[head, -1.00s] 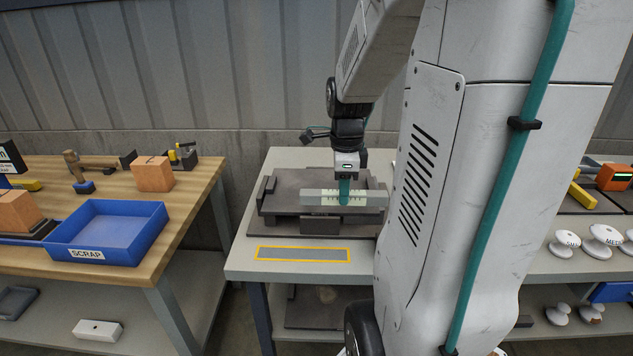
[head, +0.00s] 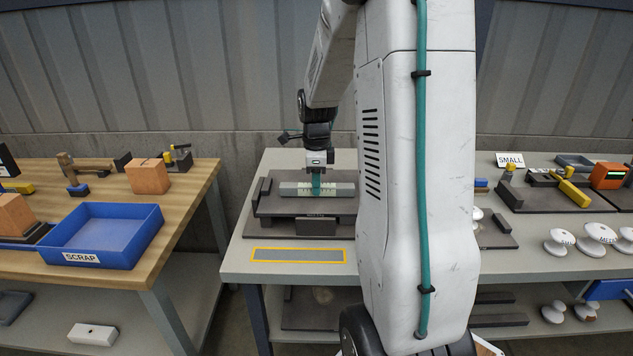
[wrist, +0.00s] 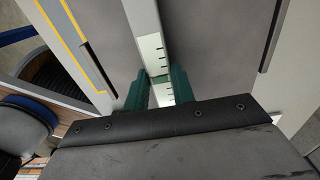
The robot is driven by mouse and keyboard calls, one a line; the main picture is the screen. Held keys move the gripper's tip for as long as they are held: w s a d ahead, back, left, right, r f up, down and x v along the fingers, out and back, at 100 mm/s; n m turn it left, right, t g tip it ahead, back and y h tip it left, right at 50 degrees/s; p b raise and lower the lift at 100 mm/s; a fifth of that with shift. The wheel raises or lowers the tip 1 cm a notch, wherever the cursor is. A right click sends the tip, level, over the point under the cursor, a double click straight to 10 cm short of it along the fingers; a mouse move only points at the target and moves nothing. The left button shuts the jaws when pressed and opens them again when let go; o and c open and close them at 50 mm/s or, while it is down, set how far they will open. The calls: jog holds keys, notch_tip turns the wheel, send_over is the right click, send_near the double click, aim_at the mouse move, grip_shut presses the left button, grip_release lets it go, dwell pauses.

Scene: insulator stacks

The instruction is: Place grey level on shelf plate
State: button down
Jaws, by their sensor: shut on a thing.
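The grey level (head: 290,189) is a long light grey bar with tick marks. It lies crosswise over a raised dark grey plate (head: 285,207) on the table. My gripper (head: 317,186) points down with teal fingers shut on the bar near its middle. The wrist view shows the level (wrist: 146,35) running between the fingers (wrist: 161,88). I cannot tell whether the bar touches the plate. Another dark flat plate (head: 300,316) lies on the shelf under the table, partly hidden by my body.
A yellow-outlined grey rectangle (head: 298,255) marks the table's front. Left is a wooden bench with a blue SCRAP bin (head: 105,233) and orange blocks (head: 148,176). Right are white insulators (head: 600,233) and a SMALL sign (head: 510,159). My column hides the table's right part.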

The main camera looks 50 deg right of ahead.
jog(key=shift+f, duration=0.1)
jog(key=c, duration=1.2)
grip_release()
jog(key=shift+o, duration=0.2)
notch_tip(320, 180, up, 12)
jog(key=s+a+r+n, duration=0.2)
jog(key=a+n, duration=0.2)
jog(key=a, duration=0.2)
jog(key=s+a+r+n, duration=0.2)
jog(key=a+n, duration=0.2)
jog(key=a, duration=0.1)
jog(key=s+a+f+n+t, duration=0.1)
jog(key=s+a+f+n, duration=0.1)
jog(key=s+a+n, duration=1.4)
jog(key=s+n, duration=0.1)
jog(key=n, duration=0.2)
jog(key=shift+a+f+n, duration=0.15)
jog(key=shift+f+n, duration=0.05)
jog(key=shift+n, duration=0.1)
